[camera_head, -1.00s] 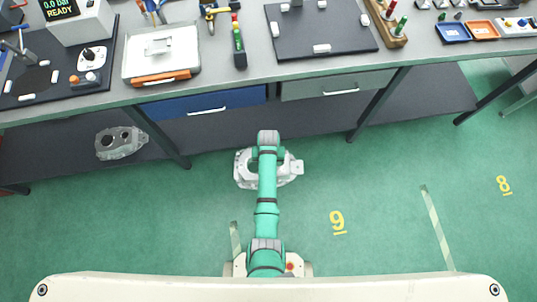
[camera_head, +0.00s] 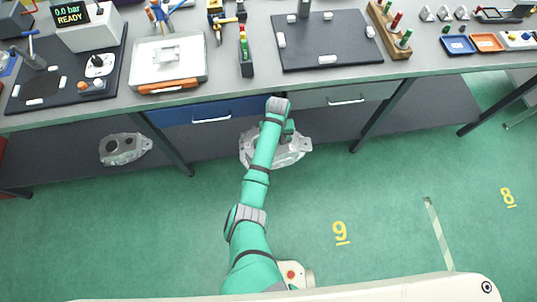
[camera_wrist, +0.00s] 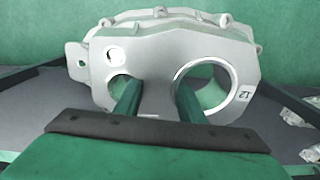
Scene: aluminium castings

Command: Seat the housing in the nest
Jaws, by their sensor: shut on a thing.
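The housing, a silver-grey casting (camera_head: 291,153), hangs in front of the bench edge, partly hidden under my arm. In the wrist view the housing (camera_wrist: 210,52) shows a large round bore, a smaller one and a label reading 12 upside down. My gripper (camera_wrist: 158,90) is shut on it, with its two green fingers against the wall between the bores. A dark plate with white pads (camera_head: 310,50) lies on the bench; another dark plate (camera_head: 62,80) lies at the left. I cannot tell which is the nest.
The bench top (camera_head: 420,62) has a front edge just beyond the housing. A second casting (camera_head: 124,148) sits on the lower shelf. The floor is clear.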

